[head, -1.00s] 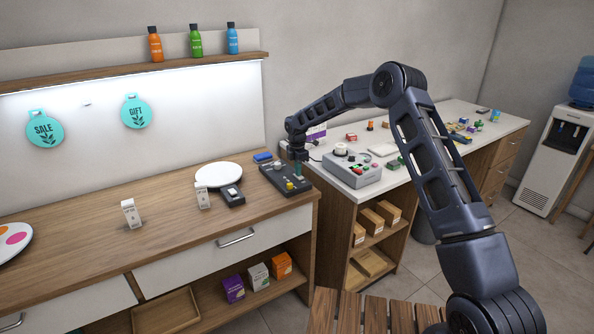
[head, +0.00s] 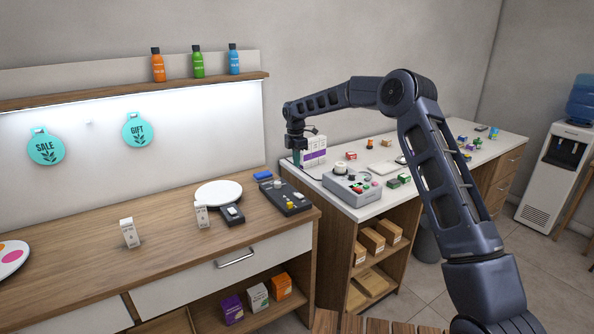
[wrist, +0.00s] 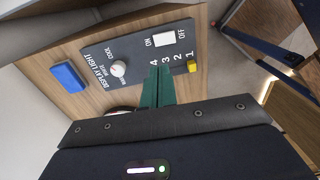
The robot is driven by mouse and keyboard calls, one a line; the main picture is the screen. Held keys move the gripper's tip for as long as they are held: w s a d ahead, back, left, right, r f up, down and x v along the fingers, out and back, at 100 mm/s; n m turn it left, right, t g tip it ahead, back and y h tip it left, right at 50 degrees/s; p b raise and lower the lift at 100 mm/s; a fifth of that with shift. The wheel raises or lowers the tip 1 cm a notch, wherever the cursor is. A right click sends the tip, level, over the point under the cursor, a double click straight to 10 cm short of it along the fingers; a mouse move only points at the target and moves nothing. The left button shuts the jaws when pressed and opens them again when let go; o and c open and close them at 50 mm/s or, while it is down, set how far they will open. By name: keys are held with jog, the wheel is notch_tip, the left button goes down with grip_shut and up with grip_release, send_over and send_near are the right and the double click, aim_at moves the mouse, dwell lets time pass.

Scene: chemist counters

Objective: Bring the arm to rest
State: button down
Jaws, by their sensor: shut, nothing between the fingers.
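My gripper (head: 296,157) hangs at the end of my dark arm, above the back right end of the wooden counter. In the wrist view its green fingers (wrist: 157,87) are together with nothing between them. The dark control panel (head: 287,197) lies below and apart from the fingers. In the wrist view the panel (wrist: 125,50) shows a white ON/OFF switch (wrist: 163,38), a round white knob (wrist: 118,69), a yellow piece (wrist: 192,66) by the number 1, and the words DISPLAY LIGHT.
A blue block (head: 263,175) lies behind the panel. A white round plate (head: 218,192) and small white boxes stand on the wooden counter (head: 170,217). A grey device (head: 352,188) sits on the white counter to the right. A shelf (head: 130,92) with three bottles hangs above.

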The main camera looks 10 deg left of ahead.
jog(key=s+d+r+m+t, duration=0.1)
jog(key=s+d+r+m, duration=0.15)
jog(key=d+r, duration=0.5)
jog(key=s+d+r+m, duration=0.2)
jog(key=d+r+m, duration=0.3)
jog(key=d, duration=0.4)
jog(key=s+d+r+m+t, duration=0.1)
jog(key=s+d+r+m, duration=0.3)
jog(key=d, duration=0.4)
jog(key=s+d+r+m, duration=0.1)
jog(key=s+d+r, duration=0.45)
jog(key=d, duration=0.25)
jog(key=s+d+m+t, duration=0.2)
jog(key=s+d+m, duration=0.5)
jog(key=s+d, duration=0.7)
jog(key=s+d+f+m, duration=0.3)
jog(key=s, duration=0.5)
jog(key=s+d+f+m+t, duration=0.1)
jog(key=s+d+f+m, duration=0.2)
jog(key=s, duration=0.4)
jog(key=shift+s+d+m, duration=0.35)
jog(key=shift+d+m, duration=0.25)
jog(key=shift+m, duration=0.15)
